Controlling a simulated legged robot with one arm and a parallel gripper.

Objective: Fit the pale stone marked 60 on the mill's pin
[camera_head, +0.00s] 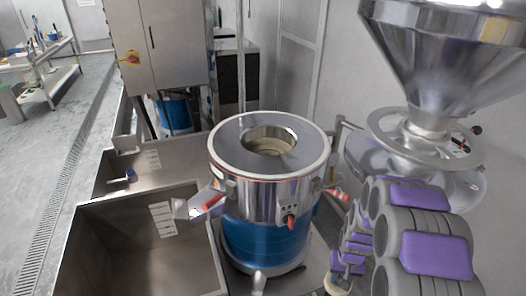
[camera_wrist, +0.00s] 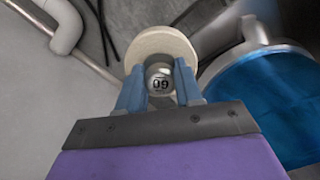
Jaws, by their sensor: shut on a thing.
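The pale round stone (camera_wrist: 160,42) is in my gripper (camera_wrist: 160,85) in the wrist view. Its two blue fingers are shut on the stone's grey knob (camera_wrist: 160,84), whose marking shows upside down, like "09". In the head view a pale edge of the stone (camera_head: 336,288) shows at the bottom, below my purple and grey arm. The mill (camera_head: 268,210) is a steel and blue drum with a round top opening (camera_head: 268,141). My gripper is low on the right of the mill, apart from its opening. The pin cannot be made out inside.
A large steel hopper (camera_head: 440,50) hangs at upper right. A steel sink (camera_head: 150,245) stands left of the mill. Red-handled clamps (camera_head: 215,201) stick out from the mill's side. In the wrist view the mill's blue side (camera_wrist: 270,105) is close on the right, and a pipe (camera_wrist: 65,25) is at upper left.

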